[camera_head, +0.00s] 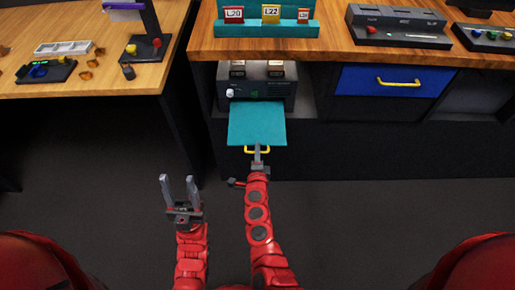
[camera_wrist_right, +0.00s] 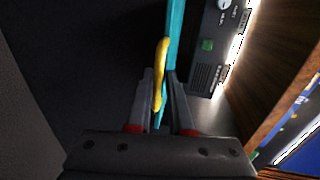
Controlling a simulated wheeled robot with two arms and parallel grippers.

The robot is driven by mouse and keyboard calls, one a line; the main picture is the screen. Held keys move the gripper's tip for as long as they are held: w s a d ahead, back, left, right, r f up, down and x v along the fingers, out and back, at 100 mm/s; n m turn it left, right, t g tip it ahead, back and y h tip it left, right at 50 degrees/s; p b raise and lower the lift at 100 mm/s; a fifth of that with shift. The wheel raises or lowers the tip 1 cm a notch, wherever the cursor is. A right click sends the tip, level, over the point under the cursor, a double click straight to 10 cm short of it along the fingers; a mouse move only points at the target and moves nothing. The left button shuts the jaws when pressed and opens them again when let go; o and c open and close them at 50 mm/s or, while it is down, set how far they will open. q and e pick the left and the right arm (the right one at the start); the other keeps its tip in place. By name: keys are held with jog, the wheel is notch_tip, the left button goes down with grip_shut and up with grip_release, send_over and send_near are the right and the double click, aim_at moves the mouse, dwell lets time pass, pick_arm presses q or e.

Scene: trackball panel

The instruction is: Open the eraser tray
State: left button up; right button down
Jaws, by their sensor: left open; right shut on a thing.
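A flat teal panel (camera_head: 257,122), which I take to be the eraser tray or its front, juts out from the cabinet below the wooden desk. Its yellow handle (camera_head: 249,150) is on the edge nearest me. My right gripper (camera_head: 258,153) is at that handle. In the right wrist view the fingers are shut on the yellow handle (camera_wrist_right: 162,72), with the teal panel (camera_wrist_right: 174,38) seen edge-on beside it. The fingers hide part of the handle. My left gripper (camera_head: 180,183) is open and empty, to the left of the right one and apart from the panel.
Behind the panel sits a dark device (camera_head: 265,85) with a white knob and green display. A blue drawer front (camera_head: 389,81) with a yellow handle is to the right. A second desk (camera_head: 110,75) stands at left. The dark floor in front is clear.

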jog(key=c, duration=1)
grip_release()
jog(key=shift+s+a+f, duration=0.1)
jog(key=shift+s+f, duration=0.05)
jog(key=shift+f, duration=0.2)
jog(key=shift+c, duration=0.2)
jog(key=shift+o, duration=0.5)
jog(key=shift+r, duration=0.1)
jog(key=shift+r, duration=0.1)
jog(key=v, duration=1.7)
